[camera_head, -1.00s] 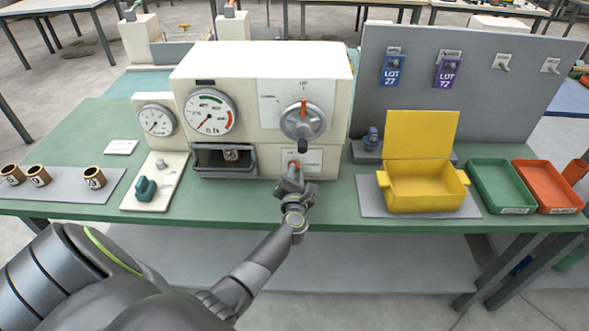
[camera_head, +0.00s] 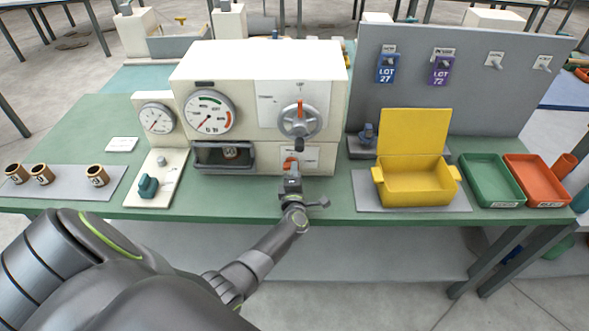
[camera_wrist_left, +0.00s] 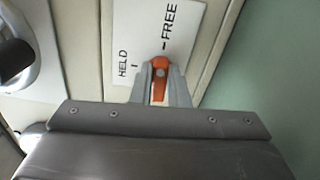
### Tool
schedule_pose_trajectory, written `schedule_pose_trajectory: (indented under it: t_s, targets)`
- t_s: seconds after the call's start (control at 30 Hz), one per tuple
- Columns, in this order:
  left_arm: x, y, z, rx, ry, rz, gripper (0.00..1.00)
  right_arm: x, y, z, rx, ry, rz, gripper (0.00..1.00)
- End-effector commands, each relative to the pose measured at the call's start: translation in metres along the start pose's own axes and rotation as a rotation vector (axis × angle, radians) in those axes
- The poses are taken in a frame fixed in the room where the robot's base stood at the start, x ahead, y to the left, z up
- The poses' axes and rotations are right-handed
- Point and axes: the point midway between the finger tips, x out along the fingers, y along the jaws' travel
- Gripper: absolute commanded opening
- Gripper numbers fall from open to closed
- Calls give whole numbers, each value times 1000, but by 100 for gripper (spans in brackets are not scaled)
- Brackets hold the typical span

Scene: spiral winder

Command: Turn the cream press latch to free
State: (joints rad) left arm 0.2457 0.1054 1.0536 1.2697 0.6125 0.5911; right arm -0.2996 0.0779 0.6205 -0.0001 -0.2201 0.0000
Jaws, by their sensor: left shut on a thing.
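The cream press (camera_head: 225,75) stands on the green bench. Its orange latch (camera_head: 289,163) is on the lower right panel, under the grey handwheel. In the left wrist view the orange latch (camera_wrist_left: 160,78) lies between my fingers, below a white label (camera_wrist_left: 150,45) reading HELD and FREE. Its visible end is by the label's lower edge, between the two words' marks; its exact setting is hard to tell. My left gripper (camera_head: 291,172) is shut on the latch, and the fingers hide its sides. My right gripper is not in view.
The grey handwheel (camera_head: 299,121) sits just above my gripper. A dark-framed drawer (camera_head: 223,155) is to the left. A yellow open box (camera_head: 415,183), a green tray (camera_head: 490,181) and an orange tray (camera_head: 537,181) stand to the right. Brass cups (camera_head: 96,176) are at far left.

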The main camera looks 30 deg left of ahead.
Motion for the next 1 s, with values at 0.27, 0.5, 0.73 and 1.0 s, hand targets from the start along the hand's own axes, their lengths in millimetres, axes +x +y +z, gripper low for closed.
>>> schedule_pose_trajectory:
  t_s: [0.27, 0.5, 0.73, 1.0]
  targets:
    - [1, 0, 1, 92, -1, 1, 0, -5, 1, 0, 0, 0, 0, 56]
    - [0, -1, 1, 115, -1, 2, 0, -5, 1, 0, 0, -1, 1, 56]
    - [0, -1, 1, 115, -1, 2, 0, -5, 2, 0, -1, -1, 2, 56]
    - [0, -1, 0, 114, -1, 1, 36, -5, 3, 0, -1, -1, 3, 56]
